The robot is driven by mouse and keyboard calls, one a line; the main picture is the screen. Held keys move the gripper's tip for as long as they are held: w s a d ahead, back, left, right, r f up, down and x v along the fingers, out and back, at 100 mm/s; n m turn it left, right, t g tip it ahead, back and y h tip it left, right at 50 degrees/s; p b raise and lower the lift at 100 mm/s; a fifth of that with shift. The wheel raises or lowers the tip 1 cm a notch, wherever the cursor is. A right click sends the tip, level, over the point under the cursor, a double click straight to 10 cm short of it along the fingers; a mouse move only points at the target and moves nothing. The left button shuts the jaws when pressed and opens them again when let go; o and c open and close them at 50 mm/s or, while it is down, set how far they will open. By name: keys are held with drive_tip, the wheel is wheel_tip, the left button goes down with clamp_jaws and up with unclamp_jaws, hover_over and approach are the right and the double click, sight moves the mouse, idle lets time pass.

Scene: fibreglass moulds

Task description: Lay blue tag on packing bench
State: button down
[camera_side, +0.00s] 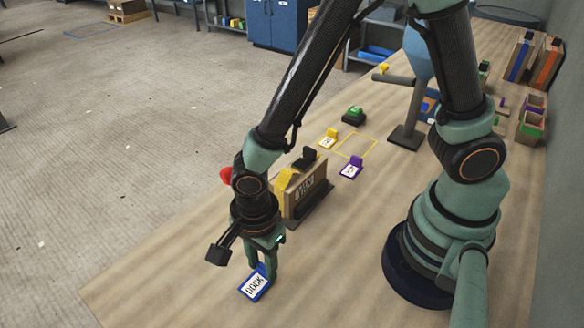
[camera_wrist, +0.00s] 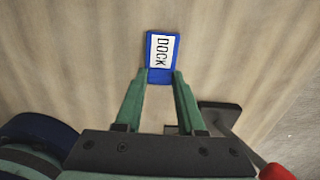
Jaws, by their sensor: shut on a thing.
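The blue tag (camera_side: 254,286) has a white face reading "DOCK" and is near the front left of the wooden packing bench (camera_side: 190,285). My gripper (camera_side: 262,270) points down and is shut on the tag's upper end. In the wrist view the tag (camera_wrist: 162,50) extends out beyond my fingertips (camera_wrist: 160,77), face toward the camera. The tag is at or just above the bench top; I cannot tell whether it touches.
A wooden holder (camera_side: 305,197) with yellow tape stands close behind my gripper. Yellow (camera_side: 328,138) and purple (camera_side: 350,170) tags lie near a yellow outlined square (camera_side: 357,146). A green-topped block (camera_side: 353,115) is behind them. Bench around the blue tag is clear.

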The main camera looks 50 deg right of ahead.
sight(262, 268)
drive_tip(key=shift+f, duration=0.1)
drive_tip(key=c, duration=0.5)
unclamp_jaws()
wheel_tip(262, 268, up, 12)
drive_tip(key=shift+w+d+r+n+t, duration=0.85)
drive_tip(key=shift+d+r+n, duration=1.05)
drive_tip(key=shift+d+n, duration=1.3)
drive_tip(key=shift+w+d+r+n+t, duration=0.85)
drive_tip(key=shift+d+r+n, duration=1.05)
drive_tip(key=shift+d+n, duration=1.3)
drive_tip(key=shift+w+d+r+n+t, duration=0.55)
drive_tip(key=shift+d+r+n+t, duration=0.55)
drive_tip(key=shift+d+r+n, duration=1.9)
drive_tip(key=shift+d+f+m, duration=0.2)
drive_tip(key=shift+d+f, duration=0.15)
drive_tip(key=shift+f, duration=0.2)
drive_tip(key=shift+d+f+m, duration=0.2)
drive_tip(key=shift+d+f, duration=0.15)
drive_tip(key=shift+f, duration=0.2)
